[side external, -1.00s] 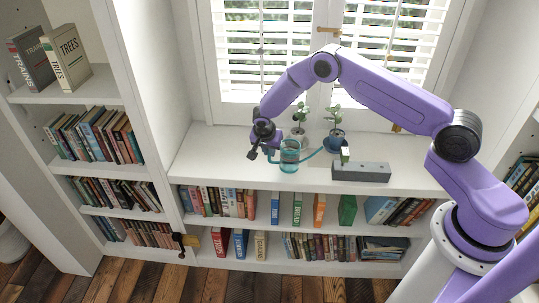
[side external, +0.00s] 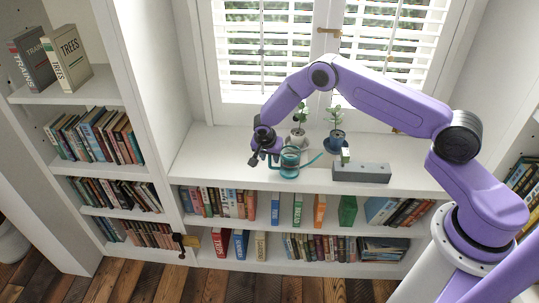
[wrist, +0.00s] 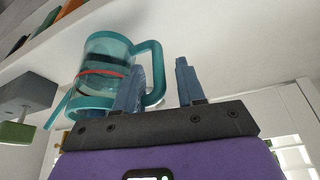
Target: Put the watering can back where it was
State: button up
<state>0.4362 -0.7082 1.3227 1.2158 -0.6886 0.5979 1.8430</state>
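The teal, see-through watering can (side external: 289,172) is on the white window ledge, with its spout pointing right toward the plant pots. In the wrist view the watering can (wrist: 88,99) shows its loop handle and a red band. My gripper (side external: 256,161) is at the can's left, on the handle side. In the wrist view my gripper (wrist: 160,85) has its two fingers apart, with a gap between them. The left finger overlaps the handle loop and the handle's outer bar lies between the fingers. I cannot tell whether either finger touches it.
A grey block (side external: 362,173) with a small green-topped item (side external: 345,155) stands right of the can. The ledge's left part (side external: 215,155) is clear.

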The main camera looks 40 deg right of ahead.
jog(key=v, duration=1.2)
jog(key=shift+r, duration=0.15)
jog(key=s+a+r+n+y, duration=0.1)
jog(key=s+a+r+n, duration=0.35)
jog(key=s+r, duration=0.35)
jog(key=s+a+r+n+y, duration=0.1)
jog(key=s+a+r+n, duration=0.2)
jog(key=s+r+n, duration=0.5)
jog(key=s+d+n, duration=0.2)
jog(key=s+n, duration=0.1)
jog(key=s, duration=0.5)
jog(key=s+d+r+n+g+y, duration=0.1)
jog(key=s+n, duration=0.3)
jog(key=s, duration=0.5)
jog(key=s+d+r+n+g+y, duration=0.1)
jog(key=s+d+n, duration=0.2)
jog(key=s, duration=0.6)
jog(key=shift+d+n, duration=0.2)
jog(key=shift+n, duration=0.55)
